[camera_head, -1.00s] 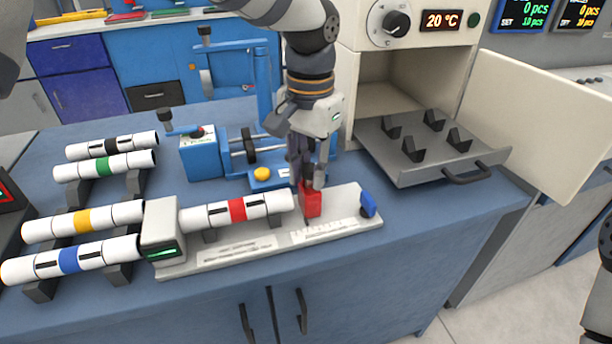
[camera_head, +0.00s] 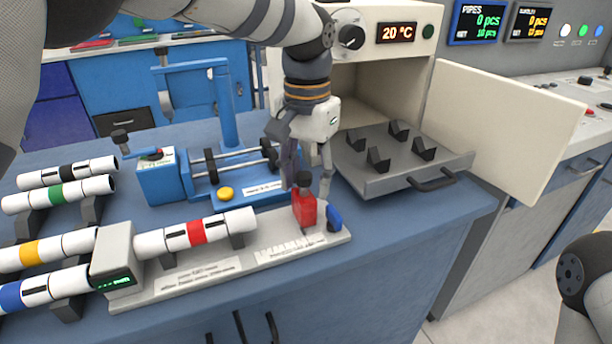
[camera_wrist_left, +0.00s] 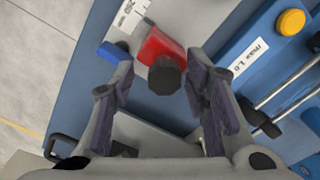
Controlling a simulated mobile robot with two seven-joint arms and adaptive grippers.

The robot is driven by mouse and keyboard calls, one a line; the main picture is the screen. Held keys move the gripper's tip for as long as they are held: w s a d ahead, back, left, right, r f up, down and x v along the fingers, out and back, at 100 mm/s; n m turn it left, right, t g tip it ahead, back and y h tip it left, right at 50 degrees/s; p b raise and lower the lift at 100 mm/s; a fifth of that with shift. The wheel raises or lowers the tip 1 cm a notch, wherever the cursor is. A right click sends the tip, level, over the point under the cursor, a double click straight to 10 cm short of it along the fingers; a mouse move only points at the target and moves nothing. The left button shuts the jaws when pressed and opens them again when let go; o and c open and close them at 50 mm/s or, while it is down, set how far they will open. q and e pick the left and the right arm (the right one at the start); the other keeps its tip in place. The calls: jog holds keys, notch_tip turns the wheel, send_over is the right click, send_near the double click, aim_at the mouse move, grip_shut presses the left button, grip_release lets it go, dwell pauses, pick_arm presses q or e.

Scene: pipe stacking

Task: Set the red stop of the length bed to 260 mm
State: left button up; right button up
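The length bed (camera_head: 180,282) is a grey rail on the bench with a scale strip and a small green display at its left end, too small to read. A pipe with a red band (camera_head: 196,232) lies on it. The red stop (camera_head: 305,212) with its black knob (camera_head: 303,179) stands near the right end, close to the blue end piece (camera_head: 334,219), with a gap to the pipe. My left gripper (camera_head: 307,186) is over the stop. In the wrist view its fingers (camera_wrist_left: 158,74) are apart, with the knob (camera_wrist_left: 164,76) between their tips. My right gripper is out of view.
Several banded pipes lie on black rests at left. A blue device with a yellow button (camera_head: 225,194) stands behind the bed. An open oven (camera_head: 380,80) with a pulled-out tray (camera_head: 420,176) is at the back right, its door swung right.

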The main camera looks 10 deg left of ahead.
pick_arm(q)
jog(key=shift+r, duration=0.1)
notch_tip(320, 180, up, 12)
dwell(0.4)
